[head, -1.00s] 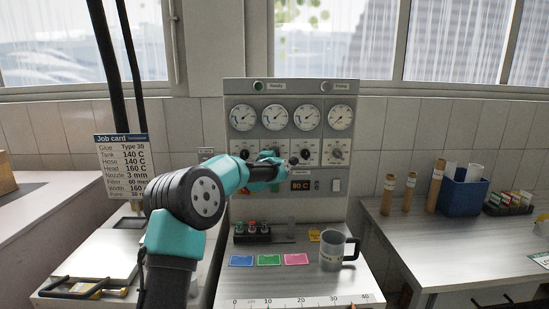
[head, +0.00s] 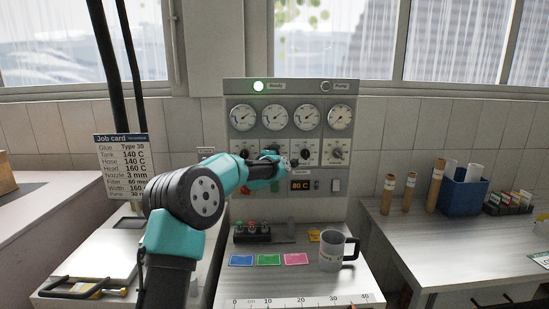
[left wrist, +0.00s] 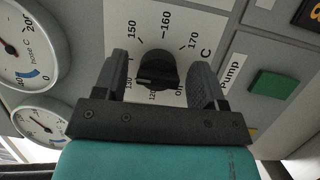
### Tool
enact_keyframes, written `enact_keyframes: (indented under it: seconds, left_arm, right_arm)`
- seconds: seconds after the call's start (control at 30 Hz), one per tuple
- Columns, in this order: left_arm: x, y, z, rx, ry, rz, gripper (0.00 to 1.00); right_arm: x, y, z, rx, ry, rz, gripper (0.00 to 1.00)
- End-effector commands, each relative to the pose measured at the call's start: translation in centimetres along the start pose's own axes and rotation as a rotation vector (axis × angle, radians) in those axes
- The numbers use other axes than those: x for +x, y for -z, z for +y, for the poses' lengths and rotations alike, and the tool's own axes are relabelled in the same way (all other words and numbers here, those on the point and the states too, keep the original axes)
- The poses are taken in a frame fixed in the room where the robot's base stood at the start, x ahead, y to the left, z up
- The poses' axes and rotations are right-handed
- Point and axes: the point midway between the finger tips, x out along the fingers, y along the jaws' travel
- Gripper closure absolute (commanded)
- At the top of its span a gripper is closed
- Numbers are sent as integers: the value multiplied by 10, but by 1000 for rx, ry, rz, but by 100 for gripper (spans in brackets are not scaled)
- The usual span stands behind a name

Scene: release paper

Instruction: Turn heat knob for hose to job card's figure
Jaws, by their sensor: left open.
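My left gripper (head: 288,163) is in front of the control panel (head: 232,138). In the left wrist view my left gripper (left wrist: 158,78) is open, with one finger on each side of a black knob (left wrist: 158,68). I cannot tell whether the fingers touch it. The dial around it reads 120, 130, 150, 160 and 170; the left finger covers part of it. A pale mark on the knob faces left, near 130. The hose gauge (left wrist: 22,45) is beside this dial. The job card (head: 122,165) reads Hose 140 C. My right gripper is not in view.
A display (head: 300,185) reads 80 C. A green button (left wrist: 272,84) labelled Pump is right of the knob in the wrist view. A grey mug (head: 332,252) and coloured cards (head: 269,259) lie below on the bench.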

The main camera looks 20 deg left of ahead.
Motion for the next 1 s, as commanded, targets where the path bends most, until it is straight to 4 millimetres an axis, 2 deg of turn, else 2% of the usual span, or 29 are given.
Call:
enact_keyframes:
  seconds: [0.27,0.47,1.0]
  left_arm:
    - [-2,0,1,0,-2,1,35]
    - [-14,0,1,-1,0,0,35]
    - [-89,0,1,0,-1,0,35]
  right_arm:
    - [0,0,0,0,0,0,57]
    - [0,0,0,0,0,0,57]
    - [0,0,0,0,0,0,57]
